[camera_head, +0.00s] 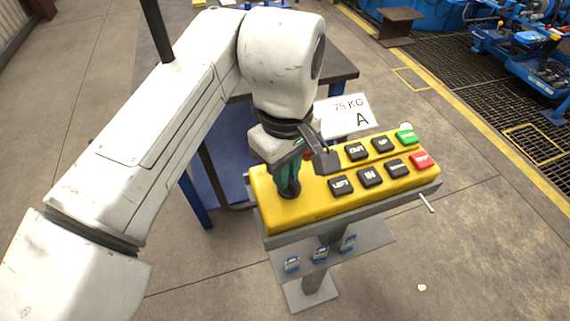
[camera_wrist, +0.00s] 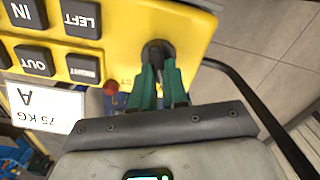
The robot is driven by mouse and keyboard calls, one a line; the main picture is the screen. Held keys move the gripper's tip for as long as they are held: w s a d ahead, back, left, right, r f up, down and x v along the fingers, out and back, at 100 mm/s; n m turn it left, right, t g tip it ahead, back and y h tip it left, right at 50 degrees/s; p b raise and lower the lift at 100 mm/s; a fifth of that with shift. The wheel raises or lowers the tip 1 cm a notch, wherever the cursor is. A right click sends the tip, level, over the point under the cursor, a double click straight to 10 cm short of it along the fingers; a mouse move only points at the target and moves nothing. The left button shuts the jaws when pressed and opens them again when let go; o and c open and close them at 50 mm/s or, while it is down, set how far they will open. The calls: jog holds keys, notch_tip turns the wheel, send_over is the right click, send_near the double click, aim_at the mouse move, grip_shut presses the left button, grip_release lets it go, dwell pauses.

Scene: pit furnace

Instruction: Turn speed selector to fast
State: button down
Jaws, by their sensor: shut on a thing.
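The yellow control panel (camera_head: 305,211) stands on a grey pedestal at the centre right of the head view. My gripper (camera_head: 288,188) points down at the panel's left end. Its green fingers are shut on the black speed selector (camera_wrist: 156,50), which shows in the wrist view between the fingertips (camera_wrist: 158,68). The fingers hide most of the selector, so its setting cannot be read.
Black buttons (camera_head: 341,186) marked with words, a green button (camera_head: 406,136) and a red button (camera_head: 422,160) fill the panel's right part. A white "75 KG A" sign (camera_head: 343,115) stands behind it. A dark-topped table (camera_head: 338,75) with blue legs is behind my arm. Padlocks (camera_head: 320,254) hang below.

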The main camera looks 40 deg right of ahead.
jog(key=m+p, duration=0.1)
jog(key=m, duration=0.2)
jog(key=m+p, duration=0.1)
jog(key=m, duration=0.1)
jog(key=shift+d+r+p, duration=0.1)
jog(key=shift+d+p, duration=0.15)
jog(key=shift+p, duration=0.05)
jog(key=m, duration=0.5)
jog(key=shift+s+d+p, duration=0.15)
jog(key=shift+p, duration=0.15)
jog(key=shift+m, duration=0.4)
jog(key=c, duration=1.1)
grip_release()
jog(key=shift+c, duration=0.2)
notch_tip(320, 180, up, 11)
jog(key=p, duration=0.1)
jog(key=shift+f, duration=0.2)
